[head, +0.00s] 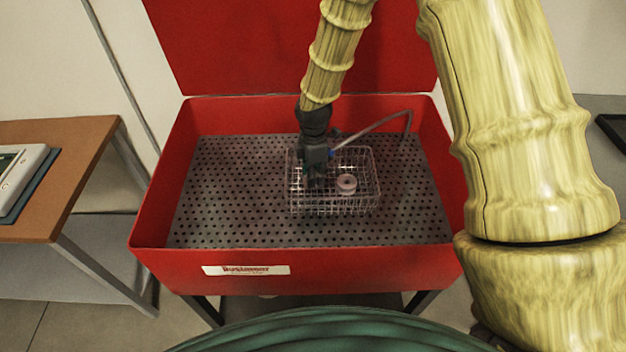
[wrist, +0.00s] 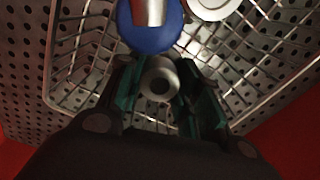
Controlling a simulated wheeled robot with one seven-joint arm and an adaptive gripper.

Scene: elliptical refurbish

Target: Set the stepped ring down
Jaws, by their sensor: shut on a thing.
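My gripper (head: 316,184) points down inside the wire basket (head: 335,209), over its left part. In the wrist view its green fingers are shut on a small grey ring with a dark centre hole, the stepped ring (wrist: 159,80), one finger on each side. The ring shows close to face-on there, with basket wires behind it. I cannot tell whether its underside touches the basket floor. In the head view the gripper hides it. The basket stands on the perforated grey floor of the red washer tub.
A second pale round part (head: 346,184) sits in the basket, right of my gripper. A hose with a blue-collared metal nozzle (wrist: 149,37) reaches over the basket close to the fingers. Red tub walls (head: 300,268) surround the perforated floor (head: 225,190), which is clear left of the basket.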

